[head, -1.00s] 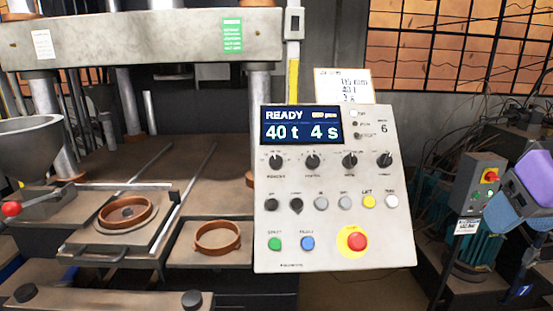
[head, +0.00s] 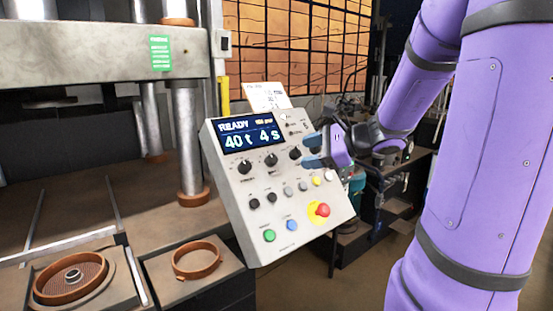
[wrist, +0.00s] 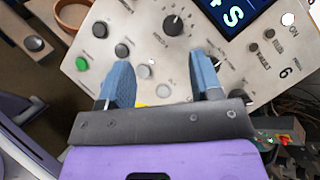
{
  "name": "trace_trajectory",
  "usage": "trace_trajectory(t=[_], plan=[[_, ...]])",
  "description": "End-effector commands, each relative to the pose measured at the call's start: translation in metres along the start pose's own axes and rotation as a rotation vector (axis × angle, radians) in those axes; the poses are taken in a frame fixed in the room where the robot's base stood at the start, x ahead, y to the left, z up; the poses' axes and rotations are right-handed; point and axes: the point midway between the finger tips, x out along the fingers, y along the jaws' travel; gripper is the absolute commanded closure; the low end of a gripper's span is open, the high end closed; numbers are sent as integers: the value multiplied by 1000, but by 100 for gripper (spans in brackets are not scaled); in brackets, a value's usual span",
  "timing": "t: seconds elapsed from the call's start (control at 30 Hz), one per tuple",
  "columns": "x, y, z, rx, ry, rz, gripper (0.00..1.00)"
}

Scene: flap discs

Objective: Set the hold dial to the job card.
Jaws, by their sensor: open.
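The tilted grey control panel (head: 262,215) has a row of black dials under its display (head: 249,135), which reads READY, 40 t and 4 s.
Below the dials are several small buttons, a green button (head: 269,236), a blue button (head: 292,225) and a red emergency stop (head: 322,210). The press with its steel columns (head: 190,140) stands left. A brown ring (head: 196,261) lies on the lower left tray.

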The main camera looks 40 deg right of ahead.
Motion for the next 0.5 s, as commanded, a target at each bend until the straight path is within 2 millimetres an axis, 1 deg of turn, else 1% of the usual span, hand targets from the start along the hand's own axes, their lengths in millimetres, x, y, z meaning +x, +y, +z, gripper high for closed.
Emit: trace_trajectory(t=[0.03, 0.1, 0.23, 0.37, 0.5], plan=[[-2, -5, -6, 27, 5, -25, 41], [-2, -10, -10, 47, 6, -47, 41], [8, -12, -11, 55, 6, -54, 41], [28, -12, -11, 53, 5, -50, 41], [54, -12, -11, 52, 5, -48, 41]])
